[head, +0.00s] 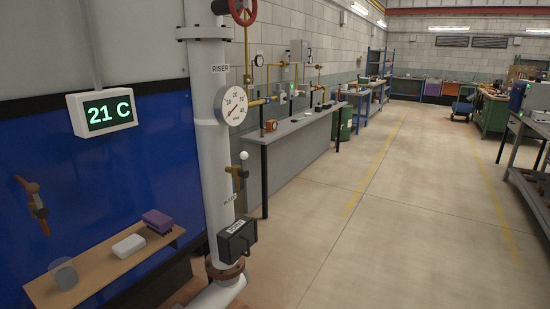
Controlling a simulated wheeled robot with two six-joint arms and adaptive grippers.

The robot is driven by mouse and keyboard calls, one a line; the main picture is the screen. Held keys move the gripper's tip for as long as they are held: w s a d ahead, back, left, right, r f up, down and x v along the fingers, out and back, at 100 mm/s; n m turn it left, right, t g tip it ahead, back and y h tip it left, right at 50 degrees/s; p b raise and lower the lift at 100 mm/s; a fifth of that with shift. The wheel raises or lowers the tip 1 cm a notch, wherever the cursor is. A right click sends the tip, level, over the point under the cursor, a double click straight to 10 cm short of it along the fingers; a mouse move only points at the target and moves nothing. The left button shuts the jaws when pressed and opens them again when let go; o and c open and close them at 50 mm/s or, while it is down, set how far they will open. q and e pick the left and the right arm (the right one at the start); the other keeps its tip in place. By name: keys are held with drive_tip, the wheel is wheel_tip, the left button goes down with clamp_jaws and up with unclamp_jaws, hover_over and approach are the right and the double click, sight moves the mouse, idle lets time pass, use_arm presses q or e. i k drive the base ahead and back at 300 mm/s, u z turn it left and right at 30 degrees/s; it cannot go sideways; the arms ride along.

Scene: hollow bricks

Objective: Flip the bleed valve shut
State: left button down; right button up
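A white vertical pipe (211,130) marked RISER stands left of centre. A small brass valve (238,176) sits on its right side, with a lever standing roughly upright and a white ball knob (243,155) on top. A small label below this valve is too small to read surely; I take this as the bleed valve. Neither of my grippers shows in the head view.
A red handwheel (243,10) and round gauge (231,105) are on the riser, with a black box (237,240) low down. A wooden shelf (95,270) holds a glass, a white block and purple items. A grey bench (300,130) stands behind.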

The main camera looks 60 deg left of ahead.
sight(243, 174)
drive_tip(key=u, duration=0.65)
drive_tip(key=i, duration=1.15)
drive_tip(key=u, duration=0.85)
